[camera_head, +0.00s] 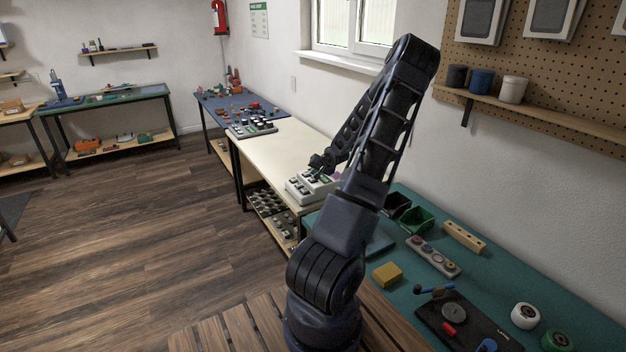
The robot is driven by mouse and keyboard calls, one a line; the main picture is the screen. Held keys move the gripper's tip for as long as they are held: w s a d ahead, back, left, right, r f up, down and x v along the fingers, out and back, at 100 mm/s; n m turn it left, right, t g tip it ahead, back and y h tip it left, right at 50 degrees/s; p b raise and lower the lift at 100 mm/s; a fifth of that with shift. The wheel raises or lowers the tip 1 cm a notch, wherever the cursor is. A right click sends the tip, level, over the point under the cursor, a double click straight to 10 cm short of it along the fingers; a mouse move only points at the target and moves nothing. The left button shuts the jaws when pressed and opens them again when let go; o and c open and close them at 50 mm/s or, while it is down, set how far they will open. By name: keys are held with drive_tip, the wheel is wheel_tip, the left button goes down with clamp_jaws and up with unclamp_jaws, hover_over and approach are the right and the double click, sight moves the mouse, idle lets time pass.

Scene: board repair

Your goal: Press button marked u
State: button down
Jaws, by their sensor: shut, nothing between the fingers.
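A pale box with several dark and green keys (298,190) sits on the white-topped table, partly behind my arm. My gripper (320,172) is small in the view, shut and empty, low over or at the far side of this box. I cannot tell whether it touches a key. A grey panel with several round buttons (433,257) lies on the green bench at right. The markings on the keys and buttons are too small to read, so I cannot tell which one is marked u.
The white-topped table (275,150) has bare surface left of the box. The green bench holds a yellow block (387,274), green bin (416,219), wooden block (463,237) and white roll (525,315).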

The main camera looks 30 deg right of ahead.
drive_tip(key=shift+r, duration=2.5)
